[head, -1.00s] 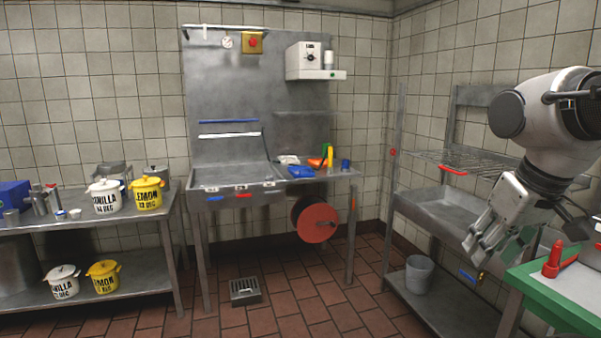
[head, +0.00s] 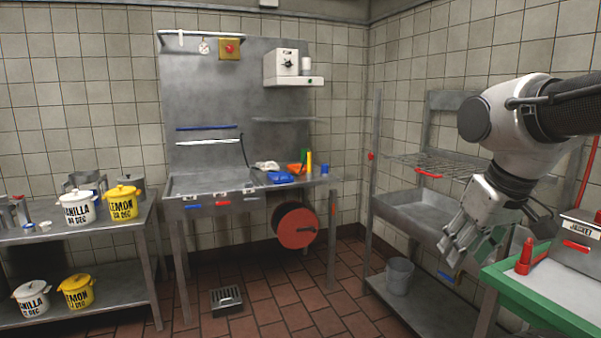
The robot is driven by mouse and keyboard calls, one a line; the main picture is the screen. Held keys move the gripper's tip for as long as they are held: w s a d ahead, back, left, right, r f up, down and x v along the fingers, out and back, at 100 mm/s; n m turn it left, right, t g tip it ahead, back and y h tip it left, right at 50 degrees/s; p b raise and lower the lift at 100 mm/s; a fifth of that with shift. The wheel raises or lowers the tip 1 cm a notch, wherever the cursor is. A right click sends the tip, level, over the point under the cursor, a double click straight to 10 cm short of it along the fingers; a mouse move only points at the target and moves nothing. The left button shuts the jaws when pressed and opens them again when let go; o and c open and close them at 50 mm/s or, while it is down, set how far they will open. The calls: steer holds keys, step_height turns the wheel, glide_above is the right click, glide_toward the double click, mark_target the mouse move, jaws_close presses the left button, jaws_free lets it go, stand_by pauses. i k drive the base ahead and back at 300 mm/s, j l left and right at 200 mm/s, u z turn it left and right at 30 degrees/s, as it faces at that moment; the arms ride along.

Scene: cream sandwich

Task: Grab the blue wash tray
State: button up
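A small blue tray-like piece (head: 279,177) lies on the right part of the steel sink counter (head: 225,190) against the back wall. It is small in the head view, and I cannot tell its exact shape. My gripper (head: 468,248) is at the right of the head view, pointing down and left, well apart from the blue piece and nearer to me. Its fingers look spread, with nothing seen between them.
A steel rack (head: 425,205) stands right of the sink, with a grey bucket (head: 399,277) on its bottom shelf. A green-edged table (head: 540,300) is at the lower right. Pots (head: 123,204) fill the left bench. A floor drain (head: 227,299) lies in the open tiled floor.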

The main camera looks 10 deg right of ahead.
mark_target(280, 175)
steer(key=i+j, duration=0.1)
steer(key=i, duration=0.45)
steer(key=i+j, duration=0.15)
steer(key=i, duration=0.4)
steer(key=i+j+z, duration=0.1)
steer(key=i, duration=0.5)
steer(key=i+j, duration=0.2)
steer(key=i, duration=0.35)
steer(key=i+j+z, duration=0.1)
steer(key=i, duration=0.45)
steer(key=i+j, duration=0.25)
steer(key=i, duration=0.3)
